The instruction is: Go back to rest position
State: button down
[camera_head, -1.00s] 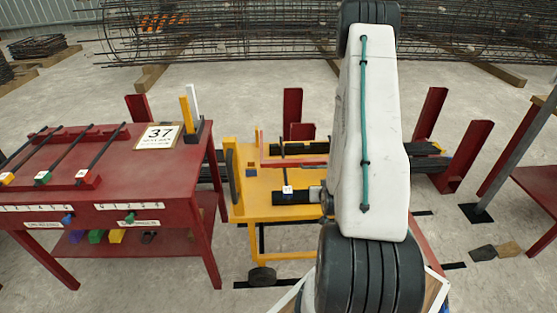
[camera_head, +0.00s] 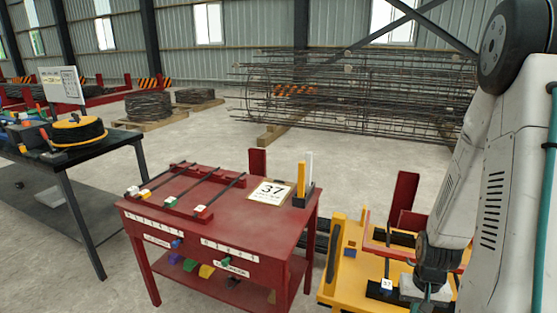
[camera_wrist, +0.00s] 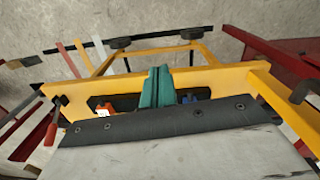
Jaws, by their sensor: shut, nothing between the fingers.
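My gripper (camera_wrist: 156,88) shows in the wrist view as two teal fingers pressed together, with nothing visible between them. It sits over the yellow cart (camera_wrist: 225,78), whose frame and dark slots lie behind the fingers. In the head view my white arm fills the right side and reaches down over the yellow cart (camera_head: 333,287). A dark block with a white 37 tag (camera_head: 386,285) is on the cart, close below my wrist.
A red table (camera_head: 235,228) with rods and a 37 sign (camera_head: 271,192) stands left of the cart. A dark workbench (camera_head: 75,160) stands at the far left. A rebar cage (camera_head: 350,95) lies behind. Open concrete floor lies between.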

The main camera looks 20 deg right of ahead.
jog(key=s+a+r+n, duration=0.2)
jog(key=a+r, duration=0.5)
jog(key=r, duration=0.3)
jog(key=s+a+r+n+t, duration=0.1)
jog(key=s+a+r+n, duration=0.1)
jog(key=a+r, duration=0.5)
jog(key=s+a+r+n, duration=0.2)
jog(key=a+r, duration=0.6)
jog(key=r, duration=0.6)
jog(key=shift+s+r+n+t, duration=0.2)
jog(key=shift+s+n+t, duration=0.15)
jog(key=shift+s, duration=0.3)
